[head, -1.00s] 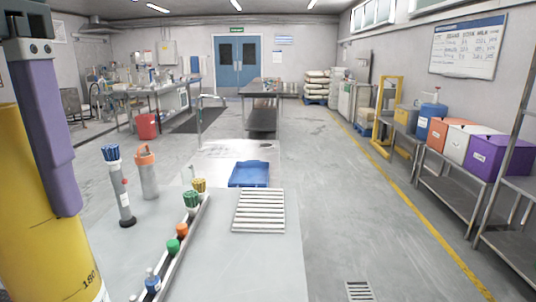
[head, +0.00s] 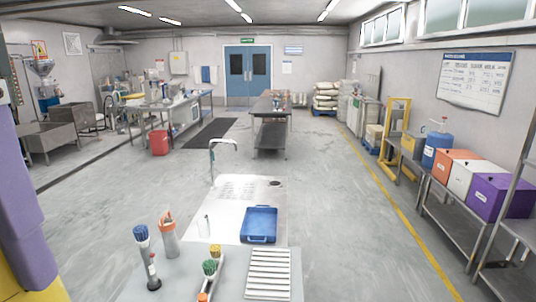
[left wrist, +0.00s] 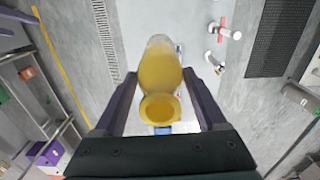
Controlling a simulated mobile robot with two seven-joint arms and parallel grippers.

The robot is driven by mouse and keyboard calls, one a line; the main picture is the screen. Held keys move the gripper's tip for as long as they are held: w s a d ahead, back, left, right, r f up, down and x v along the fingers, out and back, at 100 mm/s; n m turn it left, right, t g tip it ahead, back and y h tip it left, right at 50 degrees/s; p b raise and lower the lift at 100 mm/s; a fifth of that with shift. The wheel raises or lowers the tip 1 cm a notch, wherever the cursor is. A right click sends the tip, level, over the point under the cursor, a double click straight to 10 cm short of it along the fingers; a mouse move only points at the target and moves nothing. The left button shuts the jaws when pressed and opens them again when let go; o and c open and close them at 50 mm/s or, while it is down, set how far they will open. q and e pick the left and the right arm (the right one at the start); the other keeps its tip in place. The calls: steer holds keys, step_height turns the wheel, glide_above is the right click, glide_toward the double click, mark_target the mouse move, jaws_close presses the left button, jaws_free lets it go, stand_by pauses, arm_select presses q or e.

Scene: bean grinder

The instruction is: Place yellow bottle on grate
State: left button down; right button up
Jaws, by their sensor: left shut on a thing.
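My left gripper (left wrist: 160,92) is shut on the yellow bottle (left wrist: 160,70), which lies between its two purple fingers in the left wrist view. In the head view one purple finger of the left gripper (head: 25,225) shows at the left edge, close to the camera. Only a sliver of the yellow bottle (head: 45,288) shows at the bottom left corner. The white slatted grate (head: 268,274) lies on the near table at the bottom centre, apart from the bottle, with its top bare. My right gripper is not in view.
A blue tray (head: 259,225) sits just behind the grate. To the grate's left stand a blue-topped brush holder (head: 147,256), an orange-topped grey holder (head: 168,236) and a rack with a green brush (head: 209,268). Orange, white and purple boxes (head: 499,196) line the right shelf.

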arm_select(q)
steer(key=r+p, duration=0.2)
steer(key=r, duration=0.1)
steer(key=r+p, duration=0.1)
steer(key=r, duration=0.1)
steer(key=shift+s+r, duration=0.1)
steer(key=shift+s, duration=0.3)
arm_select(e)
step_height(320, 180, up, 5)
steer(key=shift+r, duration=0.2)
arm_select(q)
steer(key=w+a+f+b, duration=0.2)
steer(key=f+b, duration=1.3)
steer(key=f, duration=0.5)
steer(key=w+a+f+b, duration=0.2)
steer(key=w+f+b, duration=0.1)
steer(key=f+b, duration=1.3)
steer(key=w+a+f+b, duration=0.2)
steer(key=f+b, duration=1.3)
steer(key=f, duration=1.1)
steer(key=shift+w+a+b, duration=0.15)
steer(key=shift+a+b, duration=0.2)
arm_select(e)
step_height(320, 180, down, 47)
arm_select(q)
steer(key=shift+f, duration=0.15)
